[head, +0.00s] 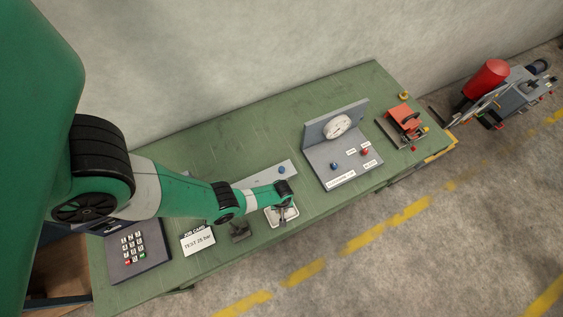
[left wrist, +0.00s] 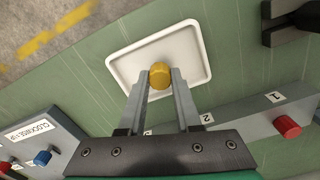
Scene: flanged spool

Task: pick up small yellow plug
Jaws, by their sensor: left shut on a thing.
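The small yellow plug (left wrist: 160,74) is between the fingertips of my left gripper (left wrist: 160,82) in the left wrist view, and the jaws are shut on it. Behind the plug is a shallow white tray (left wrist: 122,62) with a raised rim. I cannot tell whether the plug touches the tray floor or hangs just above it. In the head view my left gripper (head: 283,213) points down over the white tray (head: 293,210), and the plug is too small or hidden to make out. My right gripper is in neither view.
A grey strip (left wrist: 240,116) with labels 1 and 2 and a red plug (left wrist: 287,126) lies beside the tray. On the green bench (head: 230,125) stand a gauge panel (head: 345,172), an orange device (head: 404,118), a keypad (head: 136,250) and a job card (head: 198,240).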

